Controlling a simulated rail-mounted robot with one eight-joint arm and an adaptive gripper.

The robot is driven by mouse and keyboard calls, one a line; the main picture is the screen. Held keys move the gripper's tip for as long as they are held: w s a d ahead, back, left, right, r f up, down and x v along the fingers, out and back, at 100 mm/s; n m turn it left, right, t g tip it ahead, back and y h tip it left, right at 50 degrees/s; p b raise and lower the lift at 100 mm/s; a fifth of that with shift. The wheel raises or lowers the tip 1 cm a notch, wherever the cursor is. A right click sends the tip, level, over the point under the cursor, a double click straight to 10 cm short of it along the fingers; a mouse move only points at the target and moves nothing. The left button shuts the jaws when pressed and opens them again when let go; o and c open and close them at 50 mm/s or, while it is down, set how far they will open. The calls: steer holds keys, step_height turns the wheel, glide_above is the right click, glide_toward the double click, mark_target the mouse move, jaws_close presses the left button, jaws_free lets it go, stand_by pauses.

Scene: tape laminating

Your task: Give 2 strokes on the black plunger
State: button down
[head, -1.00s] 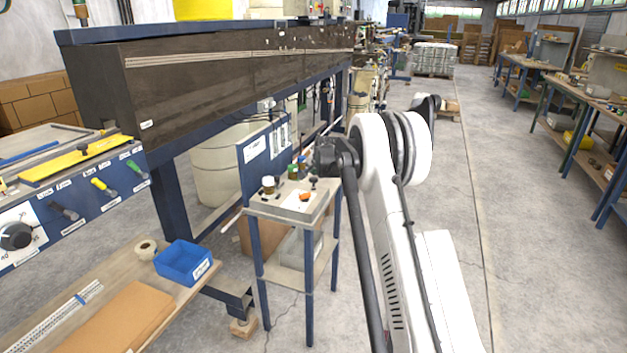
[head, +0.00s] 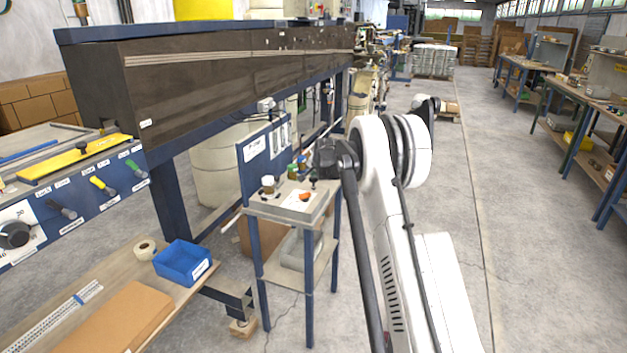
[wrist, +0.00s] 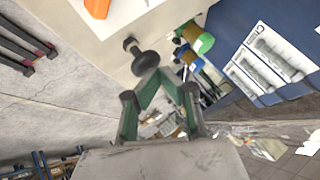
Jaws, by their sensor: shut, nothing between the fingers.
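The black plunger (wrist: 144,59) is a dark knob with a round top, standing on the pale top of a small stand in the wrist view. In the head view it is a tiny dark shape (head: 313,183) on the stand's top. My gripper (wrist: 159,76) is shut and empty, its green-edged fingers meeting close to the plunger in the picture. I cannot tell whether they touch it. In the head view my dark wrist is just above the plunger, and the fingertips cannot be made out.
The small stand (head: 262,213) has a blue back panel (head: 250,172). A white sheet with an orange piece (wrist: 98,8) and jars with green (wrist: 202,42) and blue lids stand near the plunger. A long dark machine (head: 220,80) rises behind.

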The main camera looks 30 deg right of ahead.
steer(key=shift+f+b, duration=0.85)
steer(key=shift+f, duration=0.35)
stand_by(1.1)
steer(key=shift+r, duration=0.15)
stand_by(0.3)
steer(key=shift+r+p, duration=0.5)
steer(key=shift+r, duration=1.1)
steer(key=shift+r+p, duration=0.9)
steer(key=shift+r, duration=1.6)
step_height(320, 180, up, 4)
steer(key=p, duration=0.6)
